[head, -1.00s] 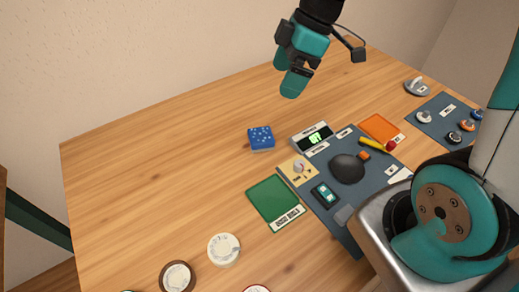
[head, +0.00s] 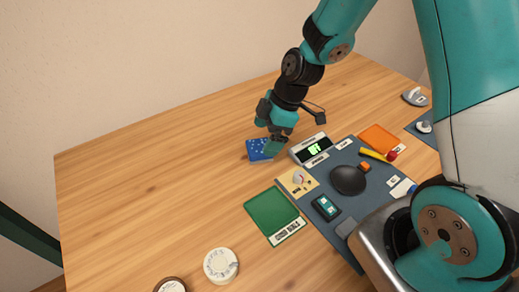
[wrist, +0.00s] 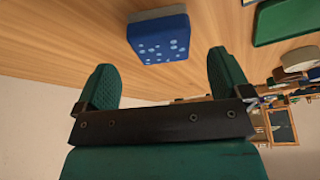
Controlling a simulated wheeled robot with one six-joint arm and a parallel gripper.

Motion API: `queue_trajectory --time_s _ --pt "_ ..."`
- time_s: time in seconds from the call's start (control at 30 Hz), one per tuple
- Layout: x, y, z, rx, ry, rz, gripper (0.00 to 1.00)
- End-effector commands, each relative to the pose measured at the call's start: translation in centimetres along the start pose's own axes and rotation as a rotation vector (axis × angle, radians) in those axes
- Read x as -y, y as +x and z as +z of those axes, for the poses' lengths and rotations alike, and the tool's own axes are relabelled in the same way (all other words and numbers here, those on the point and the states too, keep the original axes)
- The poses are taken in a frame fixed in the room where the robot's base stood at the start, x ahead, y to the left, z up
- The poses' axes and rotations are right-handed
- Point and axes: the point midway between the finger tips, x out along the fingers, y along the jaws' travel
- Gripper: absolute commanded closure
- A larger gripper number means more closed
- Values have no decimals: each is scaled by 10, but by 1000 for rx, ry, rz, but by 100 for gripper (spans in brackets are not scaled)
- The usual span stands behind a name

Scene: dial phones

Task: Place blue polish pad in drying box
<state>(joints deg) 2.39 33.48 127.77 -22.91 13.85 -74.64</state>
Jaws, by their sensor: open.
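The blue polish pad (head: 256,151) is a small blue block with pale dots and a grey layer. It lies on the wooden table left of the display unit. My gripper (head: 272,150) is low at the pad's right side and partly covers it in the head view. In the wrist view, the pad (wrist: 159,40) shows beyond the open, empty fingers (wrist: 163,78), in line with the gap between them. I cannot tell whether a finger touches it. I cannot identify the drying box in these views; a green tray (head: 271,213) has a label too small to read surely.
A display unit (head: 310,149) stands close right of my gripper. A dark mat (head: 341,213) holds a black rounded object (head: 348,180) and small parts. An orange tray (head: 379,138) lies behind. White dials (head: 221,265) lie in front. The table's left side is clear.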

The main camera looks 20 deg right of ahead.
Motion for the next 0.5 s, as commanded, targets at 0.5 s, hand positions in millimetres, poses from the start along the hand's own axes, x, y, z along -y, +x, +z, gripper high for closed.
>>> queue_trajectory --time_s 0.5 --pt "2 46 -2 0 0 -1 4"
